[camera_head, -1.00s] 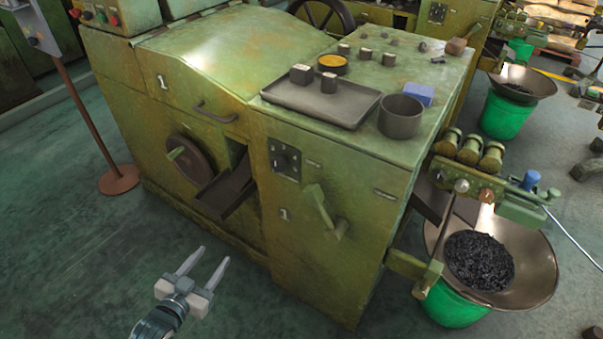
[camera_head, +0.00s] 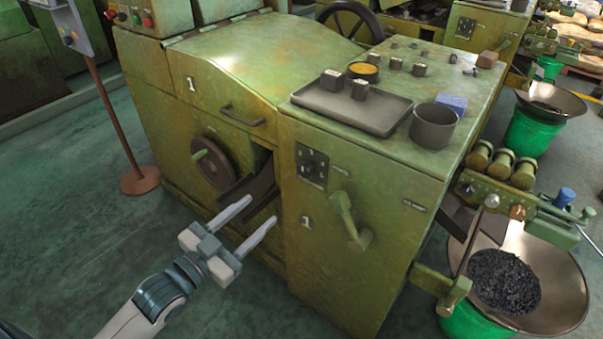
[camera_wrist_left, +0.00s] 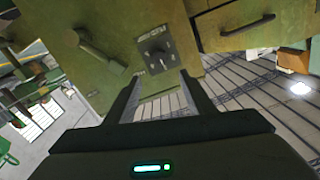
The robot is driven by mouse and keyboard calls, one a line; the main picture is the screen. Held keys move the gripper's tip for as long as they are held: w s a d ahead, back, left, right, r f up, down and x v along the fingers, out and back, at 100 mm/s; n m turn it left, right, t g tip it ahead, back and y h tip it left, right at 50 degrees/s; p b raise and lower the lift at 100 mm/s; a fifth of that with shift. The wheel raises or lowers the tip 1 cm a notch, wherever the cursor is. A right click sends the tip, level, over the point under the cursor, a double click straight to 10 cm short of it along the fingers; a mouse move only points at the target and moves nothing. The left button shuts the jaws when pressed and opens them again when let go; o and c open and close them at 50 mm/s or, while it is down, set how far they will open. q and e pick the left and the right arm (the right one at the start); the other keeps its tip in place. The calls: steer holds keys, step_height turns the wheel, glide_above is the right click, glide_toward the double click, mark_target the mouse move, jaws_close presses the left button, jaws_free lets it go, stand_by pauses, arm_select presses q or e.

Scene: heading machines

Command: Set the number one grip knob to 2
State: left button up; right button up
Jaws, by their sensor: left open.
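The green machine marked 1 (camera_head: 390,240) stands ahead of my left arm. Its dark square dial plate with a small knob (camera_head: 311,166) is on the front face, above a number 1 and left of a green lever (camera_head: 347,215). The knob also shows in the left wrist view (camera_wrist_left: 157,56), just beyond the fingertips; its setting is too small to read. My left gripper (camera_head: 257,215) is open and empty, below and left of the knob in the head view, apart from it. It also shows in the left wrist view (camera_wrist_left: 160,85). My right gripper is not in view.
A handwheel (camera_head: 213,163) and a dark chute (camera_head: 250,190) are left of the knob. A tray (camera_head: 350,112) and a dark pot (camera_head: 433,125) stand on top. A metal bowl (camera_head: 565,290) of dark pieces is at the right.

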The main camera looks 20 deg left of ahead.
mark_target(303, 172)
arm_select(q)
steer(key=p+x, duration=0.1)
steer(key=x, duration=1.4)
steer(key=shift+w+d, duration=0.15)
steer(key=shift+w, duration=0.25)
steer(key=shift+w+d, duration=0.2)
steer(key=shift+w, duration=0.35)
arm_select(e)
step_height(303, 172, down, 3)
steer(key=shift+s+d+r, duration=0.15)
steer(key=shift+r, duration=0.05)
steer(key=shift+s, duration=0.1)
arm_select(q)
steer(key=c, duration=0.9)
steer(key=shift+c, duration=0.8)
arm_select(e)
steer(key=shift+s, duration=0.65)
